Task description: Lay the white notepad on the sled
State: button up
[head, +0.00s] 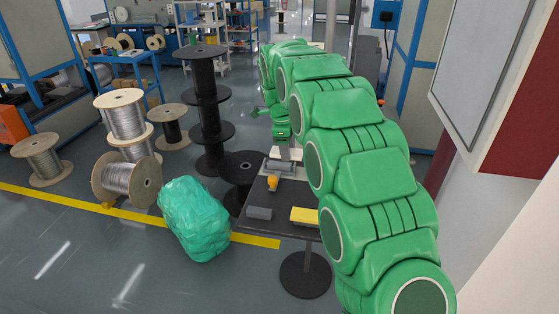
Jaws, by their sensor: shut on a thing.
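My green arm reaches out over a small dark table, and my gripper (282,143) is at its far end, small and partly hidden by the arm. A pale flat thing, which looks like the white notepad (286,153), is right under the gripper, which appears shut on it. Just below it in the picture is a grey piece (280,166), possibly the sled, on the far part of the table. I cannot tell whether the notepad touches it.
On the dark table (279,222) are a small orange thing (272,183), a grey block (258,213) and a yellow block (305,215). A green wrapped bundle (193,220) lies on the floor to the left. A tall black spool stack (206,105) stands behind it.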

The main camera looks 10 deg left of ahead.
jog(key=shift+w+a+f, duration=1.5)
jog(key=shift+w+f, duration=0.35)
jog(key=shift+w, duration=1.9)
send_over(281, 164)
jog(key=shift+s+a+f, duration=0.1)
jog(key=shift+s+f, duration=0.05)
jog(key=shift+f, duration=1.15)
jog(key=shift+s+a+f, duration=0.1)
jog(key=shift+s+f, duration=0.05)
jog(key=shift+f, duration=1.1)
jog(key=shift+w+f, duration=0.2)
jog(key=shift+f, duration=0.2)
jog(key=shift+a, duration=0.1)
jog(key=shift+f, duration=1.5)
jog(key=o, duration=1.1)
jog(key=shift+f, duration=0.1)
jog(key=shift+o, duration=0.2)
